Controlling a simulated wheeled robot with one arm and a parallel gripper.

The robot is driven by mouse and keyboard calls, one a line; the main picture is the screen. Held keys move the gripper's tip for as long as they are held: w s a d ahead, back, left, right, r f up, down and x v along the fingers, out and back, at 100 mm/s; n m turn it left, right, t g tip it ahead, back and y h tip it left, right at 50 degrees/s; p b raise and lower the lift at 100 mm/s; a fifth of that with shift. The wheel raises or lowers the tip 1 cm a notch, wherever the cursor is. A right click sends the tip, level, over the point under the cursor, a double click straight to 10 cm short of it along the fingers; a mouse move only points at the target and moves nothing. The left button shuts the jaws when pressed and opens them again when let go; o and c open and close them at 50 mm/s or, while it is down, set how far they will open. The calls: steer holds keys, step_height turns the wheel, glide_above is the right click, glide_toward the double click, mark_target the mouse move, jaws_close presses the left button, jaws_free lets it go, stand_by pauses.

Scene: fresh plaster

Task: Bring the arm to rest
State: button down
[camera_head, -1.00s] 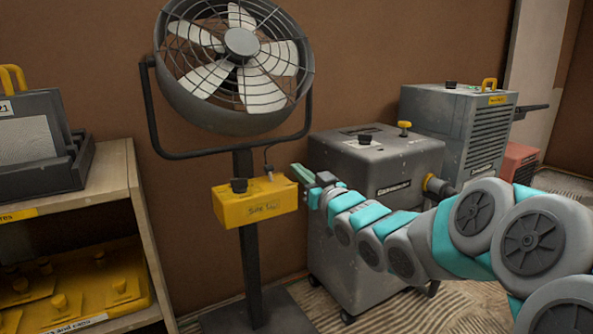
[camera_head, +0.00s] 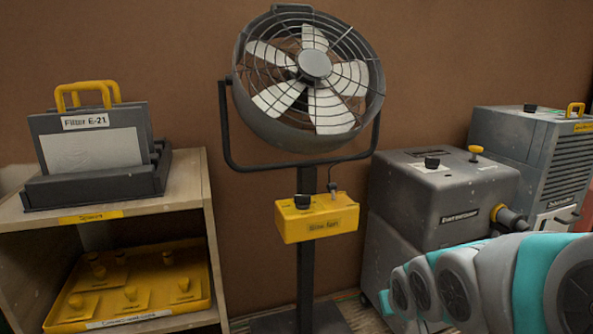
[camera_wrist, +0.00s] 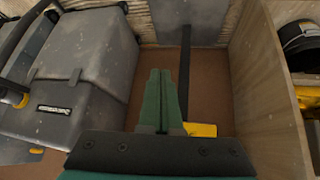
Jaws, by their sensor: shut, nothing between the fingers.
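My arm (camera_head: 490,280) reaches in from the right edge of the head view, a chain of grey and teal links in front of the grey extractor unit (camera_head: 440,205). Its far end is not clearly visible there. In the wrist view my gripper (camera_wrist: 161,75) shows as two green fingers lying side by side, shut and empty. They appear near the fan's dark post (camera_wrist: 185,65) and yellow control box (camera_wrist: 201,130), which lies partly behind the fingers. I see no contact with either.
The caged fan (camera_head: 310,75) stands in the middle above its yellow control box (camera_head: 317,218). A wooden shelf (camera_head: 195,190) at left bears a filter case (camera_head: 95,150) and a yellow tray (camera_head: 140,300). A second grey machine (camera_head: 540,150) stands at far right.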

steer(key=s+a+f+m+g+p, duration=0.1)
steer(key=s+g, duration=0.8)
steer(key=s, duration=1.8)
steer(key=shift+s+a+f+p, duration=0.35)
steer(key=shift+a+p, duration=0.05)
steer(key=shift+a, duration=0.8)
steer(key=shift+d, duration=0.1)
